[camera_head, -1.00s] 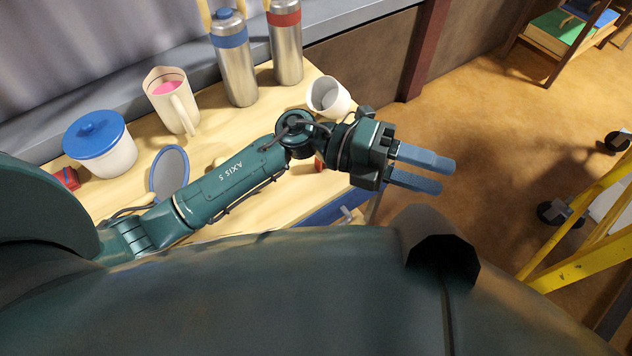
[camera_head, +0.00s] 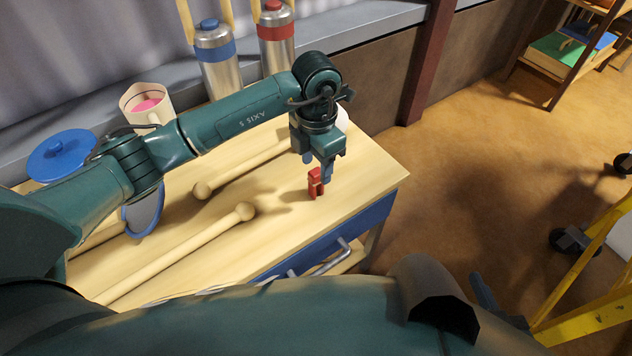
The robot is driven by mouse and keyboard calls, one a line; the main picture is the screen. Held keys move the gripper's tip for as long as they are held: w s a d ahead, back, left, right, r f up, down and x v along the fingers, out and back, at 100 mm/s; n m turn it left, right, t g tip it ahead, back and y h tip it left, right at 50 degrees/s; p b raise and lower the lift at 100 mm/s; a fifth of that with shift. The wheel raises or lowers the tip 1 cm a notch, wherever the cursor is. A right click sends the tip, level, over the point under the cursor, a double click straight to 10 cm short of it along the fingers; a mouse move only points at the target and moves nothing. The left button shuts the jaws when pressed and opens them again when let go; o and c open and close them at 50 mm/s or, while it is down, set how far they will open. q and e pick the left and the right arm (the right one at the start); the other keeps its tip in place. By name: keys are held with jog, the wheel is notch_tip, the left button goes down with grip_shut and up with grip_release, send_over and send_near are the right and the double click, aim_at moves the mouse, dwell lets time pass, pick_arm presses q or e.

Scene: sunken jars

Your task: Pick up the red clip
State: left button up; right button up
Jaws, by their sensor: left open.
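The red clip (camera_head: 315,184) stands on the wooden table top (camera_head: 352,168) near its right end. My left gripper (camera_head: 318,167) points down directly over the clip, with its blue-grey fingers open. One finger is just behind and right of the clip's top; I cannot tell whether they touch. A blue-grey finger of my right gripper (camera_head: 486,296) shows at the lower right, beyond my own body; the rest of that gripper is hidden.
Two wooden rods with ball ends (camera_head: 244,211) lie left of the clip. A blue-lidded jar (camera_head: 62,155), a mug (camera_head: 146,103), a blue-capped bottle (camera_head: 220,66) and a red-capped bottle (camera_head: 277,42) stand behind. A white cup is mostly hidden by my arm.

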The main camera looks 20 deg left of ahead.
aim_at(316, 171)
pick_arm(q)
jog(key=f, duration=0.6)
jog(key=shift+w+a+b, duration=0.15)
jog(key=shift+w+b, duration=0.2)
jog(key=shift+b, duration=0.05)
jog(key=shift+c, duration=0.6)
grip_shut()
